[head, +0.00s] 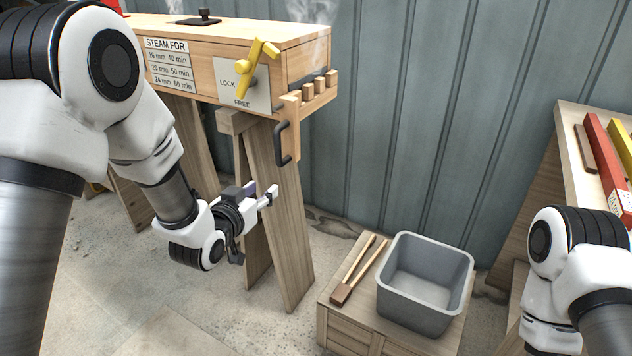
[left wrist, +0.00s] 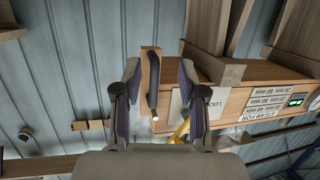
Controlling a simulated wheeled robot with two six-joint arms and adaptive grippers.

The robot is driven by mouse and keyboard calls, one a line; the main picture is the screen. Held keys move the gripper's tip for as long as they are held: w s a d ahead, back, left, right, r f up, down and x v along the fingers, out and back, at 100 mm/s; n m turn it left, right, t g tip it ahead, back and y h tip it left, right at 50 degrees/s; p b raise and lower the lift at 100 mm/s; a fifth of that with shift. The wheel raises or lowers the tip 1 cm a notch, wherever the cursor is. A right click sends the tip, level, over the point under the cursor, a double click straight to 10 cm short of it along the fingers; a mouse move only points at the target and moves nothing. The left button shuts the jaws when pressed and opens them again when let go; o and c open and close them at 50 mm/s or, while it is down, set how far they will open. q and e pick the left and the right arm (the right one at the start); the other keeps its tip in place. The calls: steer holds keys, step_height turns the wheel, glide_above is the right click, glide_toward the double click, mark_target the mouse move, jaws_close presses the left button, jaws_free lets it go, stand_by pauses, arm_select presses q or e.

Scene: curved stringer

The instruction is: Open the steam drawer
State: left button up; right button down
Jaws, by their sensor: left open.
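The steam box (head: 215,60) is a long wooden box on splayed legs, with wisps of steam at its top. A yellow lever (head: 250,67) sits on a plate marked LOCK and FREE; its lower end points down toward FREE. A dark bar handle (head: 280,145) is on an upright wooden block at the box's right end. My left gripper (head: 272,192) is open and empty, below the handle and apart from it. In the left wrist view the handle (left wrist: 153,80) lies between the open fingers (left wrist: 160,75) by line of sight. My right gripper is out of view.
A grey bin (head: 425,285) and wooden tongs (head: 355,270) are on a low wooden crate (head: 345,325). A bench (head: 570,150) with red and yellow pieces stands at the right. Box legs (head: 280,215) stand close behind my left gripper. A corrugated wall (head: 420,110) closes the back.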

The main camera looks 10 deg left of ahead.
mark_target(276, 149)
arm_select(q)
step_height(276, 149, up, 6)
steer(key=w+t+b, duration=0.2)
steer(key=t+b, duration=0.1)
steer(key=b, duration=0.1)
steer(key=w, duration=0.2)
steer(key=w+d, duration=0.1)
steer(key=w, duration=0.1)
steer(key=w+d, duration=0.1)
steer(key=w, duration=0.2)
steer(key=shift+b, duration=0.35)
jaws_close()
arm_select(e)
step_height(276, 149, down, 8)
